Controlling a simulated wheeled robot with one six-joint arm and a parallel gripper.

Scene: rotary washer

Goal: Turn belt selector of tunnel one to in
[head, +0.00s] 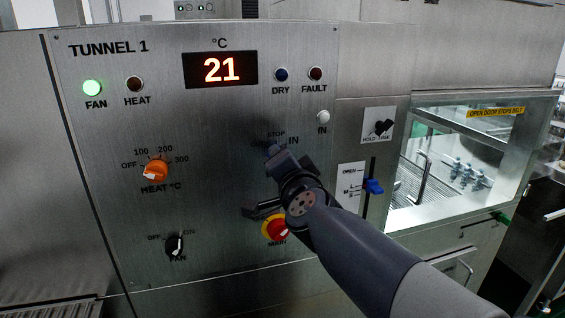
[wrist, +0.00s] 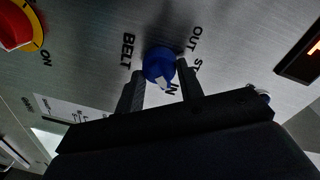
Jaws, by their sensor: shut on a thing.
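The belt selector is a blue round knob (wrist: 158,62) with a white pointer mark, on the steel panel under the TUNNEL 1 heading. In the wrist view its labels read OUT, STOP (partly cut off by a finger) and IN, with BELT beside it. The white mark lies on the side by the IN label. My gripper (wrist: 160,82) has one finger on each side of the knob and is shut on it.
A red and yellow main switch (head: 277,229) sits just below my gripper. An orange heat knob (head: 155,170) and a black fan knob (head: 175,245) are to the left. A blue-handled slider (head: 373,187) and a glass door (head: 460,150) are to the right.

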